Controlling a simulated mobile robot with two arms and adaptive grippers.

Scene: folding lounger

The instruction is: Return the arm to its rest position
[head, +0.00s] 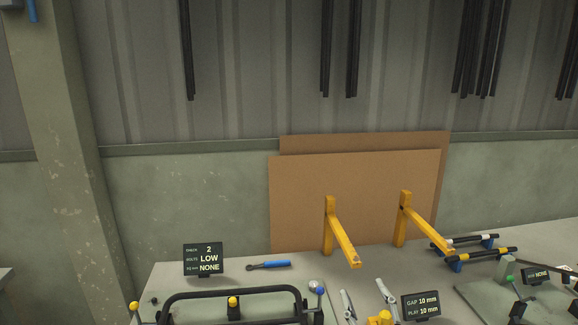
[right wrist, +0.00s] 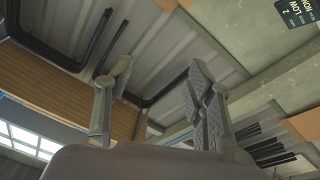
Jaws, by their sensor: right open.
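My right gripper (head: 367,298) shows at the bottom of the head view, with its two grey fingers spread apart. It is open, with nothing between the fingers. In the right wrist view the same gripper (right wrist: 155,90) also stands open and empty. A black tubular frame (head: 230,293) on the bench lies to its left in the head view, apart from it. Most of my right arm is out of the head view. My left gripper is not in view.
The grey bench (head: 175,278) holds a blue-handled tool (head: 270,264), a display reading LOW (head: 204,259) and another reading 10 mm (head: 421,305). Two yellow brackets (head: 341,240) (head: 424,222) stand behind the gripper, before brown boards (head: 300,200). Black-and-yellow bars (head: 480,255) lie at right.

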